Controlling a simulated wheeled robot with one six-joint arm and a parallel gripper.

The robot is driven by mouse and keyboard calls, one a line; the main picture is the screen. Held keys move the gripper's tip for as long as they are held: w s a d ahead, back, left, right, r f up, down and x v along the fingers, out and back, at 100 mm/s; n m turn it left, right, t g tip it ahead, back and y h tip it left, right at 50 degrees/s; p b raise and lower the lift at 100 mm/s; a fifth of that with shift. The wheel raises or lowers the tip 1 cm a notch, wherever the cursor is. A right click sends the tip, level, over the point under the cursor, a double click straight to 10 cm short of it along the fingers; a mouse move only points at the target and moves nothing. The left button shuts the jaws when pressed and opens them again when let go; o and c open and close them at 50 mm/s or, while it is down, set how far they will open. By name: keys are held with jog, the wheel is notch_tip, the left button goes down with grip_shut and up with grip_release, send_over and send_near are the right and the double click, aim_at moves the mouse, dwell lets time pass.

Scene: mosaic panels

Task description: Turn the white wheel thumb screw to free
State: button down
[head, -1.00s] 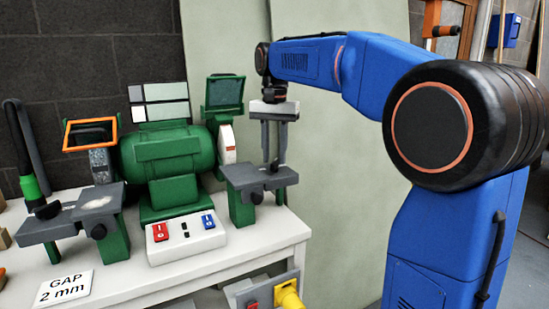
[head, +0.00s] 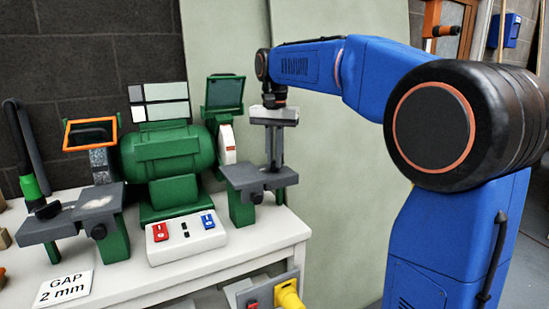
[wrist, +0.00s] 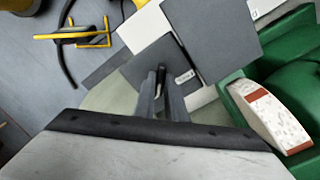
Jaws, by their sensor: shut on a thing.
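The white wheel (head: 227,144) is at the right end of the green grinder, and its pale rim with a red-brown patch shows in the wrist view (wrist: 268,112). A grey tool rest (head: 245,178) stands in front of it. My gripper (head: 274,166) points down at this rest. In the wrist view my gripper (wrist: 162,98) is shut on a small black upright piece, the thumb screw (wrist: 161,74), by the grey plate. The fingers hide its lower part. A dark knob (head: 257,197) sits under the rest.
The green grinder body (head: 168,160) and raised green shield (head: 224,92) are close left of my gripper. A switch box (head: 186,240) stands in front on the white bench (head: 270,234). The pale panel behind leaves room on the right.

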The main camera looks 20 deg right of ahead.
jog(key=shift+n, duration=0.3)
jog(key=n, duration=0.3)
jog(key=shift+n, duration=0.4)
jog(key=n, duration=1.3)
jog(key=shift+n, duration=0.3)
jog(key=c, duration=1.8)
grip_release()
